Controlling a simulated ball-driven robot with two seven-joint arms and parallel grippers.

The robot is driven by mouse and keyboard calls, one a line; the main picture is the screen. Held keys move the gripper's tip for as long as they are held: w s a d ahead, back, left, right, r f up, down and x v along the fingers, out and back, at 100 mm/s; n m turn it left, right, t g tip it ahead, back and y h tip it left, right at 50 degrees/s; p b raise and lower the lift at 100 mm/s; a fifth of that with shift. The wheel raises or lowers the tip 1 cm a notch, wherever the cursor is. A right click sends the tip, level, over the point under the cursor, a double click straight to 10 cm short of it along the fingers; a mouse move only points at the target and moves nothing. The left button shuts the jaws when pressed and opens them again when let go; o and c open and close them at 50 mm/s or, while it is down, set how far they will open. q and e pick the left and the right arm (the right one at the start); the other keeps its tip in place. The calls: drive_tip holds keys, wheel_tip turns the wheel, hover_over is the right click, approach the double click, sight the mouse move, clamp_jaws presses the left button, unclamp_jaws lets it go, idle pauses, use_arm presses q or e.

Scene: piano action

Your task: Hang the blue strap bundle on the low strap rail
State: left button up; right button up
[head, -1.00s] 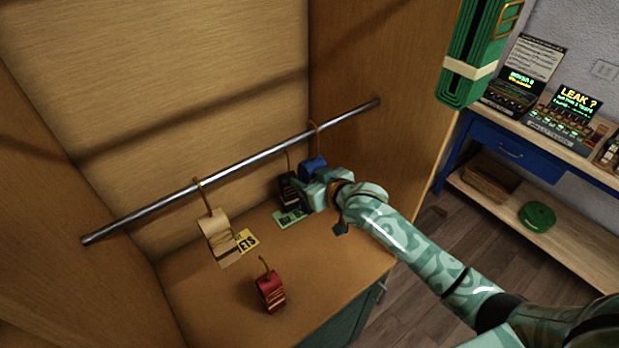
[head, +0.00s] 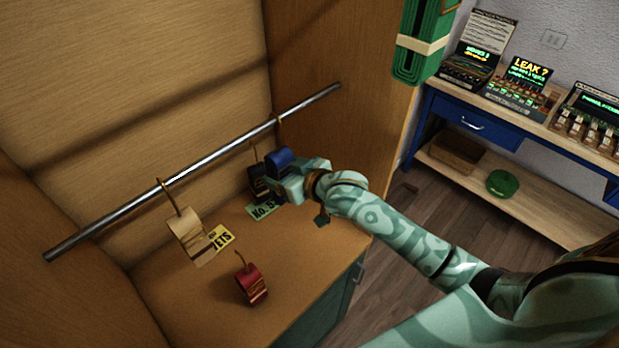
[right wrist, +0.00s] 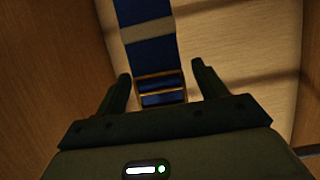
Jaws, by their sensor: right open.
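The blue strap bundle (head: 281,160) is below the right part of the metal strap rail (head: 200,162). Its thin brass hook reaches up to the rail and looks to be over it. My right gripper (head: 284,178) is just in front of the bundle and hides its lower part. In the right wrist view, the blue bundle (right wrist: 151,48) with its pale band and brass buckle shows between and beyond the two spread fingers (right wrist: 160,75). The right gripper is open; I cannot tell whether a finger touches the bundle. My left gripper is not in view.
A tan bundle (head: 187,235) hangs on the rail to the left. A black bundle (head: 258,181) is left of the blue one. A red bundle (head: 251,284) stands on the cabinet floor (head: 305,245). A green bundle (head: 423,45) hangs outside, upper right.

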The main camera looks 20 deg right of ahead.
drive_tip(key=v, duration=1.3)
drive_tip(key=d+f+g+h+b, duration=0.15)
drive_tip(key=d+f, duration=0.25)
drive_tip(key=f, duration=0.6)
drive_tip(key=d+f+h+b, duration=0.15)
drive_tip(key=d+f, duration=0.25)
drive_tip(key=f, duration=0.5)
drive_tip(key=s+d+f+g+h+b, duration=0.1)
drive_tip(key=s+d+f+b, duration=0.15)
drive_tip(key=f, duration=0.65)
drive_tip(key=s+d+f+g+h+b, duration=0.15)
drive_tip(key=s+f, duration=0.25)
drive_tip(key=f, duration=0.5)
drive_tip(key=s+f+g+b, duration=0.2)
drive_tip(key=s+f+b, duration=0.1)
drive_tip(key=s+f, duration=0.6)
drive_tip(key=s+f+g+b, duration=0.25)
drive_tip(key=s+f, duration=0.35)
drive_tip(key=f, duration=0.5)
drive_tip(key=s+a+f+g+b, duration=0.1)
drive_tip(key=s+a+f+b, duration=0.3)
drive_tip(key=s+f, duration=0.3)
drive_tip(key=s+a+f+g+b, duration=0.2)
drive_tip(key=s+a+f+b, duration=0.2)
drive_tip(key=s+f, duration=0.3)
drive_tip(key=s+y+b, duration=0.1)
drive_tip(key=s, duration=0.2)
drive_tip(key=shift+a+b, duration=0.2)
drive_tip(key=shift+b, duration=0.1)
